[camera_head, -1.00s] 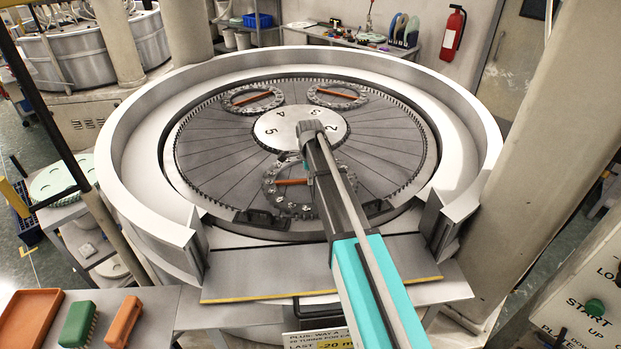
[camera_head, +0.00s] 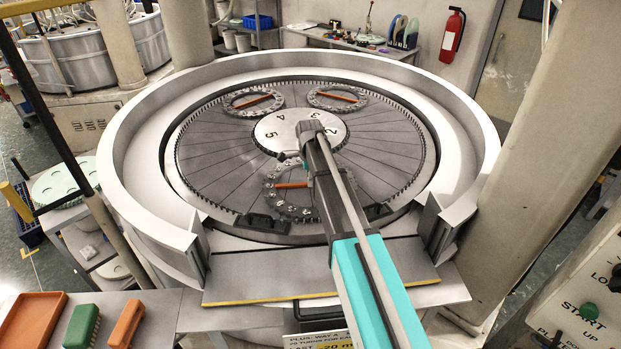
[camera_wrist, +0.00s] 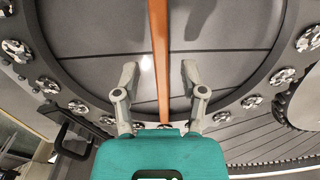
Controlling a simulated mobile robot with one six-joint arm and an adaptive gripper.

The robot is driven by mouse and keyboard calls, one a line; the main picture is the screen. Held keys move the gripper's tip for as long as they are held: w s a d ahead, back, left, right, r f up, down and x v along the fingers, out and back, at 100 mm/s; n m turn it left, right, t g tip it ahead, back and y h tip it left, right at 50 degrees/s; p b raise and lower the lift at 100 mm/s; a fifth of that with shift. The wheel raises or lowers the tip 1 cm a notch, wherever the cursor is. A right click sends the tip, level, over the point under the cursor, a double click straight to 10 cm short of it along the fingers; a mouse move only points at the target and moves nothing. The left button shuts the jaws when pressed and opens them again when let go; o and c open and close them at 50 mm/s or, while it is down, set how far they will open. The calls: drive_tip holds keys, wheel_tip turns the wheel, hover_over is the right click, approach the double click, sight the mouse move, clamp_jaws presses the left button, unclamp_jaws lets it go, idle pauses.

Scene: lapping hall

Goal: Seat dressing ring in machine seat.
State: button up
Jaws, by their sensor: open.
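The nearest dressing ring (camera_head: 271,199) lies on the dark lapping plate (camera_head: 215,160), between the pale numbered centre disc (camera_head: 275,133) and the toothed outer rim. An orange bar (camera_head: 291,185) spans it; I cannot tell whether the ring sits fully in its seat. My arm covers its right part. In the wrist view the orange bar (camera_wrist: 159,45) runs between the open fingers of my gripper (camera_wrist: 160,76), with a gap on each side. The ring's studded band (camera_wrist: 62,88) curves around them. In the head view my gripper is mostly hidden behind the arm.
Two more rings with orange bars lie at the back left (camera_head: 254,101) and back right (camera_head: 337,98). A high pale wall (camera_head: 130,180) surrounds the plate, open at the front. Dark blocks (camera_head: 262,222) stand at the near rim. A control panel (camera_head: 588,300) is at lower right.

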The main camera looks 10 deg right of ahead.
wheel_tip(320, 180, up, 10)
drive_tip(key=p, duration=1)
drive_tip(key=shift+r, duration=0.25)
idle(0.4)
drive_tip(key=s+n, duration=1.9)
drive_tip(key=s, duration=1)
drive_tip(key=shift+s+d, duration=0.15)
drive_tip(key=shift+d, duration=0.1)
